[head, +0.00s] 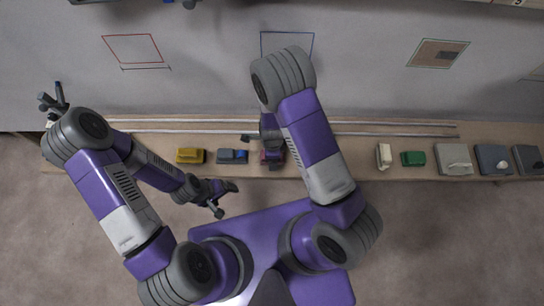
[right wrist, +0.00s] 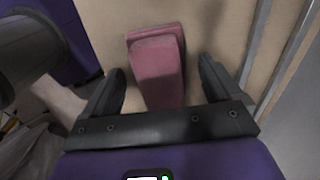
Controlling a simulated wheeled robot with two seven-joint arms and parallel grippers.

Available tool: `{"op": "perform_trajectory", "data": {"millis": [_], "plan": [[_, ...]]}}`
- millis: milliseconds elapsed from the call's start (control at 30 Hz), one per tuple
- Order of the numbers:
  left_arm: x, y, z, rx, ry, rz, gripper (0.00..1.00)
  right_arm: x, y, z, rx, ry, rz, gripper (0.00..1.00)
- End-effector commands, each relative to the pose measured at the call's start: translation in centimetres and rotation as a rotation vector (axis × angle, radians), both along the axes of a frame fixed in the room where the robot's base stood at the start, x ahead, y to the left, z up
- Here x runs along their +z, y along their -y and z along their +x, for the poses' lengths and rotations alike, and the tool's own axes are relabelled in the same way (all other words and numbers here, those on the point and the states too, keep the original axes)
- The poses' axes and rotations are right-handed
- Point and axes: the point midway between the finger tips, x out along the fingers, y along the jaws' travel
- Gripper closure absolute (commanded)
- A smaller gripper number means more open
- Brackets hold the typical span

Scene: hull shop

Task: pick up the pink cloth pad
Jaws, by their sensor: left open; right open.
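The pink cloth pad (right wrist: 155,62) lies on the tan bench top and shows in the right wrist view between the two fingers of my right gripper (right wrist: 160,76). The fingers are open, with a gap on each side of the pad. In the head view a small part of the pad (head: 264,157) shows; my right arm and gripper hide the rest. My left gripper (head: 225,198) is open and empty, in front of the bench's near edge.
On the narrow bench (head: 335,160), a yellow block (head: 189,156) and a blue-grey block (head: 232,156) lie left of the pad. To the right are a cream piece (head: 384,155), a green block (head: 413,158) and several grey pads. Long rails (head: 400,134) run along the back.

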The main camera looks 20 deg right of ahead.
Motion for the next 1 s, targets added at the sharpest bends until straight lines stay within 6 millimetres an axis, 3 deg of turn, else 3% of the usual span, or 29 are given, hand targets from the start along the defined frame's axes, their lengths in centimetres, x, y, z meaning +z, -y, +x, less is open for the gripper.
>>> {"op": "perform_trajectory", "data": {"millis": [267, 633, 867, 1000], "plan": [[-0.1, 0.0, 0.0, 0.0, 0.0, 0.0, 0.16, -0.4, 0.0, 0.0, 0.002, 0.001, 0.001, 0.12], [-0.1, 0.0, 0.0, 0.0, 0.0, 0.0, 0.16, -0.4, 0.0, 0.0, 0.002, 0.001, 0.001, 0.68], [-0.1, 0.0, 0.0, 0.0, 0.0, 0.0, 0.16, -0.3, 0.0, 0.0, 0.002, 0.001, 0.001, 0.7], [0.6, 0.0, 0.0, 0.0, 0.0, 0.0, 0.16, 1.2, -0.1, 0.1, 0.002, 0.003, 0.0, 0.7]]}}
